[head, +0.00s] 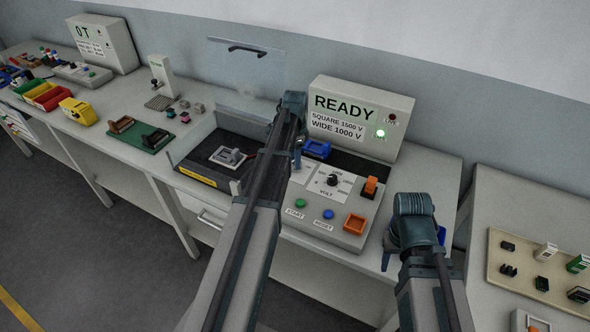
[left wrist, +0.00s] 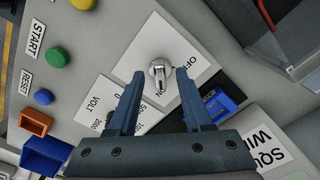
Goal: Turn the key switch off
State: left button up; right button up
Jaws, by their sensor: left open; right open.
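The key switch (left wrist: 159,74) is a round metal lock with a key on a white plate in the left wrist view. The plate has OFF near its upper right edge and ON beside the key's lower end; the key's grip points towards ON. My left gripper (left wrist: 158,82) is open, its fingertips on either side of the key. I cannot tell whether they touch it. In the head view my left gripper (head: 297,158) is over the test panel and its arm hides the key switch. My right gripper (head: 413,250) hangs at the table's right end, open and empty.
The test panel (head: 320,215) carries a VOLT dial (head: 332,180), an orange rocker (head: 370,187), and green START and blue RESET buttons. The display (head: 360,115) behind reads READY, with a green lamp lit. A raised clear cover (head: 245,65) stands left of my left arm.

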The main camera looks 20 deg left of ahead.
pick_arm(q)
jog(key=shift+f+b, duration=0.45)
jog(key=shift+f, duration=0.4)
grip_shut()
